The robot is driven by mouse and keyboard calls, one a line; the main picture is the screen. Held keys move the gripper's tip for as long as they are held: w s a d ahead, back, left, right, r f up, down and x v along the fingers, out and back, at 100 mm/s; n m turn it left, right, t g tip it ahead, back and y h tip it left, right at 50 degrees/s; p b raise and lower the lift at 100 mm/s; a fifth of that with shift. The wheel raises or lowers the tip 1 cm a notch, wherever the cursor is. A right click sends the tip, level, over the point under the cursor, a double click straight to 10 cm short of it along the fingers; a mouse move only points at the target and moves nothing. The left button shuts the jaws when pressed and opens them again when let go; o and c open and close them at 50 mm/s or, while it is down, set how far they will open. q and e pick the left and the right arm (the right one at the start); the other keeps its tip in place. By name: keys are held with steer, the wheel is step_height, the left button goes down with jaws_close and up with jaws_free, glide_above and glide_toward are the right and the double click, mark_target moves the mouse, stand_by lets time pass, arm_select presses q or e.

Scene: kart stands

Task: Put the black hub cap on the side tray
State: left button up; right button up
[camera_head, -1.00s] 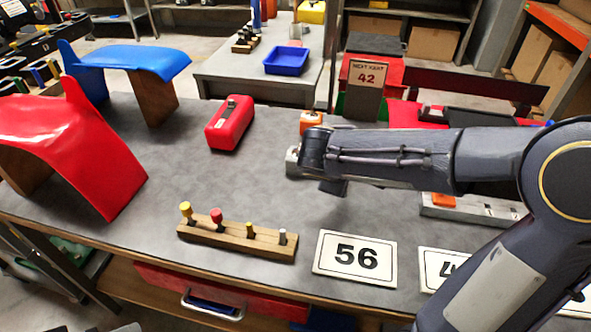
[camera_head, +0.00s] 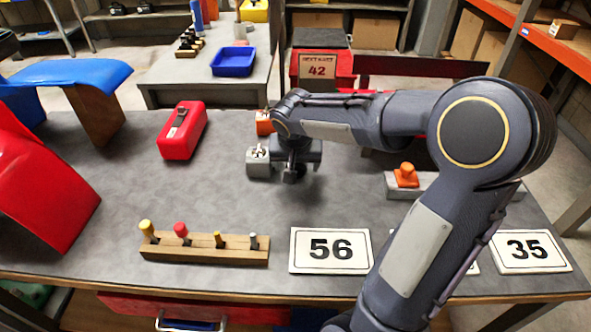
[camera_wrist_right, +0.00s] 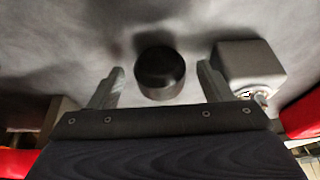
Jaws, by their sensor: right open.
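The black hub cap (camera_wrist_right: 160,72) is a short, dark, round piece on the grey table in the right wrist view. My right gripper (camera_wrist_right: 158,88) is open, with one finger on either side of the cap and the cap a little beyond the fingertips. In the head view my right gripper (camera_head: 290,172) points down at the table, and I cannot clearly make out the cap there. A blue tray (camera_head: 233,62) sits on the separate bench at the back; I cannot tell whether it is the side tray. My left gripper is not in view.
A grey block (camera_head: 258,163) stands close beside the gripper, also in the wrist view (camera_wrist_right: 248,62). A red canister (camera_head: 182,131), a wooden peg rack (camera_head: 205,247) and number cards (camera_head: 330,250) are on the table. A grey holder (camera_head: 430,185) with an orange piece is right.

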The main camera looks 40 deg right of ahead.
steer(key=shift+w+d+f, duration=0.1)
steer(key=shift+f, duration=0.25)
steer(key=shift+c, duration=0.4)
steer(key=c, duration=1.1)
steer(key=shift+o, duration=0.2)
steer(key=shift+r, duration=0.1)
